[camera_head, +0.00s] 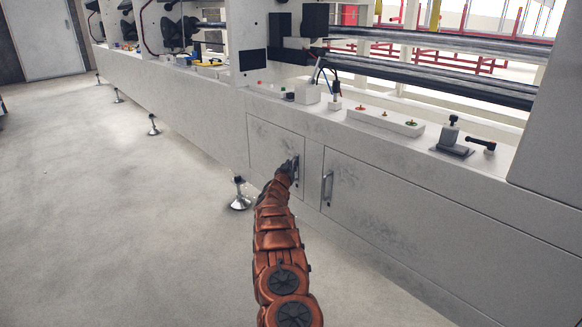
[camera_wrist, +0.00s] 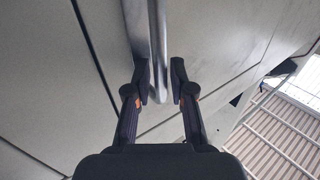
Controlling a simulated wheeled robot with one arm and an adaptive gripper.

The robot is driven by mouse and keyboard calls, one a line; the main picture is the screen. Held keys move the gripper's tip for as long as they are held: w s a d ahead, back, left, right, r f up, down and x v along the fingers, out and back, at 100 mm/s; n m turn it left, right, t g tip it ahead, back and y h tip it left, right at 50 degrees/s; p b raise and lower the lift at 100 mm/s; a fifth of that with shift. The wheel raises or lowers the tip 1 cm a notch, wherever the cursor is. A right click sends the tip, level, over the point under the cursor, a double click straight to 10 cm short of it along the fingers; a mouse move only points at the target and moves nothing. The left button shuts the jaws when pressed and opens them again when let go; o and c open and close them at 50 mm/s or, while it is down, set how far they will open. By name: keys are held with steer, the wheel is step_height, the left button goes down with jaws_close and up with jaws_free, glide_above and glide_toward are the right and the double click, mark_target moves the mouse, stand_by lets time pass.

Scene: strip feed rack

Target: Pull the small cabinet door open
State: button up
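The small cabinet door (camera_head: 262,146) is a light grey, scuffed panel in the machine's front and looks closed. Its metal bar handle (camera_head: 297,172) is at the door's right side, partly covered by my gripper (camera_head: 289,168). In the wrist view the handle (camera_wrist: 158,45) runs down from the top edge and its end lies between the two dark fingers of my gripper (camera_wrist: 160,84). The fingers are apart, with a visible gap between the bar and the right finger. The bar is close to the left finger; I cannot tell whether they touch.
A larger door (camera_head: 420,225) with its own bar handle (camera_head: 327,188) is just to the right. A levelling foot (camera_head: 240,195) stands on the floor left of my arm. Rollers (camera_head: 430,72) and small controls (camera_head: 385,120) sit above. The floor (camera_head: 120,230) to the left is clear.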

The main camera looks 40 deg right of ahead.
steer(key=shift+c, duration=0.2)
jaws_close()
stand_by(0.3)
